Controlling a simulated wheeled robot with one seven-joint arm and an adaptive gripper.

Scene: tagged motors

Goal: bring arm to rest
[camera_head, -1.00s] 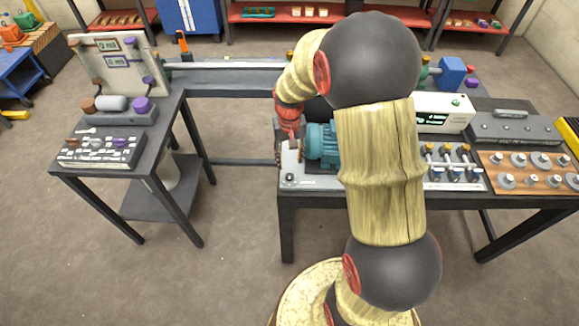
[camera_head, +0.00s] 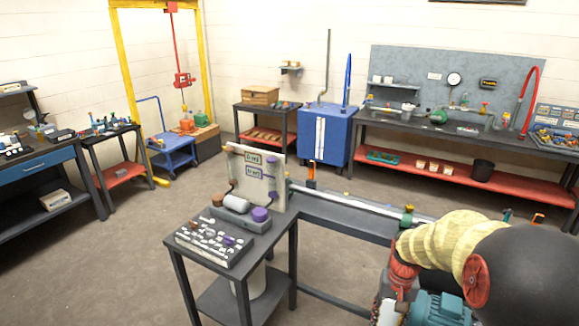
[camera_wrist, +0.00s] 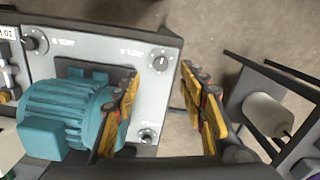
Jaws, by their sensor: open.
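My gripper (camera_wrist: 161,88) is open in the wrist view, with yellow and dark finger pads and nothing held between them. Its left finger overlaps the end of a teal motor (camera_wrist: 62,118); I cannot tell whether they touch. The right finger is over open floor past the plate's edge. The motor sits on a light grey plate (camera_wrist: 100,42) with several dark knobs. In the head view my arm reaches in from the lower right, bent down over the motor (camera_head: 438,309). The fingers are hidden there.
A small dark table (camera_head: 285,240) with a panel, purple-knobbed parts and a keyed box stands left of my arm. A long rail (camera_head: 350,201) runs behind it. A blue cabinet (camera_head: 322,133) and workbench line the back wall. Open floor (camera_head: 130,235) lies left.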

